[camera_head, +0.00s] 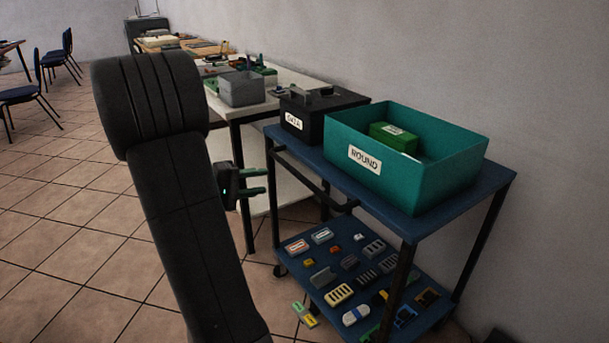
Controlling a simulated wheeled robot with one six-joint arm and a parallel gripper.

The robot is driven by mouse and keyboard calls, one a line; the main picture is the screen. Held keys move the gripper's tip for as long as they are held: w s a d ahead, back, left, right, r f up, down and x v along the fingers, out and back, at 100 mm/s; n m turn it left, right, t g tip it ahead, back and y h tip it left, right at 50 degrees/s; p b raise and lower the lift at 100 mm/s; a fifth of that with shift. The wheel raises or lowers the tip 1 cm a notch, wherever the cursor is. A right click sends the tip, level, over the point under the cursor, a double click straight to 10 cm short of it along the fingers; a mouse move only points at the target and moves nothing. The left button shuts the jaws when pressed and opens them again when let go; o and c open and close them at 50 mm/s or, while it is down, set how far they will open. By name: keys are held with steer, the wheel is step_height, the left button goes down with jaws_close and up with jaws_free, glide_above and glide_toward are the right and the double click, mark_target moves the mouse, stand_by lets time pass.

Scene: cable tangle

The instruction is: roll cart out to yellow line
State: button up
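The cart (483,197) has a blue top shelf, a blue lower shelf and dark posts. It stands against the wall at the right, with a dark bar, perhaps its handle (345,206), below the top shelf's left end. My gripper (266,181) is just left of the cart, its two green fingers pointing right toward it. The fingers are apart with nothing visible between them, and a gap shows between them and the cart. No yellow line shows on the floor in this view. My dark arm hides part of the floor and table.
A teal bin labelled ROUND (430,184) and a black box (322,112) sit on the top shelf. Several connectors (339,294) lie below. A white table (284,80) adjoins the cart's far end. Tiled floor (70,235) is open at left, with blue chairs (22,94) beyond.

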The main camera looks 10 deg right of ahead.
mark_target(297, 177)
steer(key=b+x, duration=0.2)
steer(key=x, duration=1.1)
steer(key=shift+s, duration=0.1)
jaws_close()
